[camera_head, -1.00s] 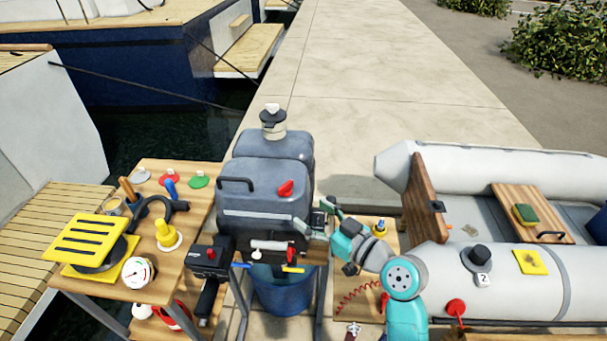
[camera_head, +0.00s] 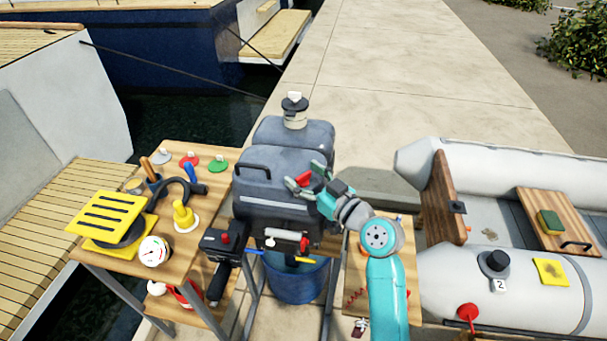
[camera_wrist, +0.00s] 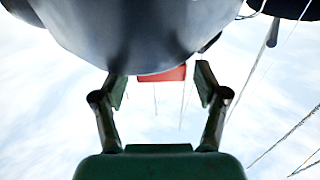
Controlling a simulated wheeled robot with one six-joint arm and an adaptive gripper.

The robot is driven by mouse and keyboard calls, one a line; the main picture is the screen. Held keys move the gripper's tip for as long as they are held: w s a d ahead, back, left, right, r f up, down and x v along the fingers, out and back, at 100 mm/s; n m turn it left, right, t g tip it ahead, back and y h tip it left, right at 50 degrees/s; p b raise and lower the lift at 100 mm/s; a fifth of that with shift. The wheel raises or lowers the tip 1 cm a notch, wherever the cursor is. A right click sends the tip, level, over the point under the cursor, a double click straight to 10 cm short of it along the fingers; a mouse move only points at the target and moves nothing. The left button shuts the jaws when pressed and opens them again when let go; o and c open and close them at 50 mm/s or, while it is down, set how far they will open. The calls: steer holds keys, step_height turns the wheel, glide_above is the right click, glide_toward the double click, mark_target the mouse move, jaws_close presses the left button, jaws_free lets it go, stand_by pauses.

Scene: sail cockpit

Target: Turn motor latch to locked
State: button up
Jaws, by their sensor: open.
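The motor latch is a small red lever (camera_head: 304,179) on the front of the grey outboard motor (camera_head: 270,165). In the wrist view the red lever (camera_wrist: 163,74) shows between and just beyond my fingertips, below the dark motor cover (camera_wrist: 130,35). My gripper (camera_head: 302,178) is at the motor's front right side, with its fingers around the lever. My gripper also shows in the wrist view (camera_wrist: 160,82), its two fingers apart on either side of the red part. Whether a finger touches the lever cannot be told.
A blue bucket (camera_head: 297,283) stands under the motor. A grey inflatable boat (camera_head: 540,290) lies right. The concrete dock (camera_head: 400,80) behind is clear.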

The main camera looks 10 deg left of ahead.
steer(key=shift+w+a, duration=0.15)
steer(key=shift+a, duration=0.1)
steer(key=c, duration=1.2)
steer(key=shift+o, duration=0.2)
steer(key=shift+m+t+h, duration=0.5)
steer(key=shift+t, duration=0.1)
steer(key=shift+a+m+t+h, duration=0.1)
steer(key=shift+m+t+h, duration=1.8)
steer(key=shift+h, duration=0.7)
steer(key=shift+m+t+h, duration=0.35)
steer(key=shift+m+h, duration=0.85)
steer(key=shift+h, duration=0.55)
steer(key=shift+m+t+h, duration=0.35)
steer(key=shift+m+h, duration=0.85)
steer(key=shift+h, duration=0.55)
steer(key=shift+f+m+h, duration=0.1)
steer(key=shift+m+h, duration=0.4)
steer(key=shift+h, duration=0.3)
